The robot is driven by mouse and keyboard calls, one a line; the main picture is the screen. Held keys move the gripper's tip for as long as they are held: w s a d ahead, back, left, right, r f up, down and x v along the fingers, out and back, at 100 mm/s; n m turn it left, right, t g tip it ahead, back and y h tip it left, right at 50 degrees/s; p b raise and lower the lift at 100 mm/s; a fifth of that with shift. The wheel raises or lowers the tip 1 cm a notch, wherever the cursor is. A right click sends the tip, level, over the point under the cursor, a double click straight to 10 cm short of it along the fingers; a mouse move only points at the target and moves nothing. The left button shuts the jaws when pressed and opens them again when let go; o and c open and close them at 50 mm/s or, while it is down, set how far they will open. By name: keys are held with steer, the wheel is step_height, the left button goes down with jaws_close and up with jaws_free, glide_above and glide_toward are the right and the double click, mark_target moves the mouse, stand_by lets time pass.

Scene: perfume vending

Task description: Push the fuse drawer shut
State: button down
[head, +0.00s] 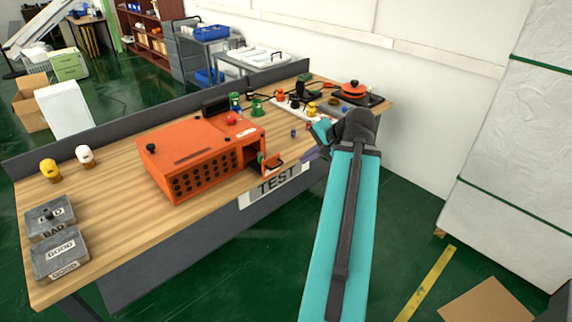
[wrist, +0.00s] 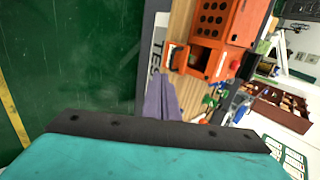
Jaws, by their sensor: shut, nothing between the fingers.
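The orange tester box (head: 200,158) stands on the wooden bench; it also shows in the wrist view (wrist: 240,22). Its small orange fuse drawer (head: 272,162) sticks out of the opening at the box's right end, above the TEST label. In the wrist view the drawer (wrist: 180,57) protrudes from the open bay toward the bench edge. My gripper (head: 311,154) is just right of the drawer, apart from it in the head view. In the wrist view its purple fingers (wrist: 162,98) are together and empty, pointing up beside the drawer. Whether they touch it is unclear.
A black-and-white TEST label (head: 274,184) is on the bench's front edge. Behind the box are small coloured parts and a hotplate with an orange pot (head: 354,88). BAD (head: 48,217) and GOOD (head: 60,254) trays sit at the left.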

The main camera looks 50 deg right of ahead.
mark_target(265, 162)
steer(key=shift+w+f, duration=0.15)
steer(key=w+r+p+x, duration=0.1)
steer(key=p+x, duration=0.4)
steer(key=x, duration=0.7)
steer(key=shift+w, duration=0.6)
steer(key=shift+f, duration=0.1)
